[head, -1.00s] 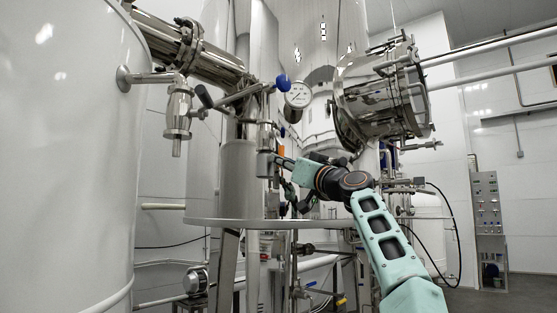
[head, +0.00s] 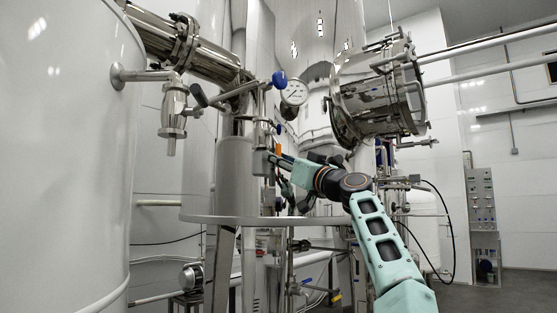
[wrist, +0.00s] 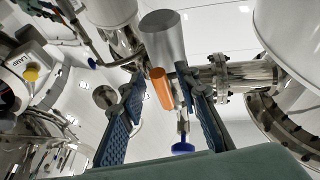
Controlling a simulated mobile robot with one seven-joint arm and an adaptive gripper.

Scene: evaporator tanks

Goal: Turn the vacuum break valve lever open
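A small orange grip (head: 278,149), which looks like the valve lever's handle, shows beside my gripper (head: 271,162) in the head view. In the wrist view the orange grip (wrist: 161,88) hangs below a grey cylinder and lies between my two blue-padded fingers (wrist: 164,98) in the picture. The fingers are apart, with a visible gap on both sides of the grip. I cannot tell how deep it sits between them. Small fittings and my own wrist hide part of the valve in the head view.
A pressure gauge (head: 294,92) and a blue ball knob (head: 279,78) on a rod are above my gripper. A large white tank (head: 75,150) fills the left. A steel manway (head: 375,95) is at upper right. A round ledge (head: 225,219) runs below.

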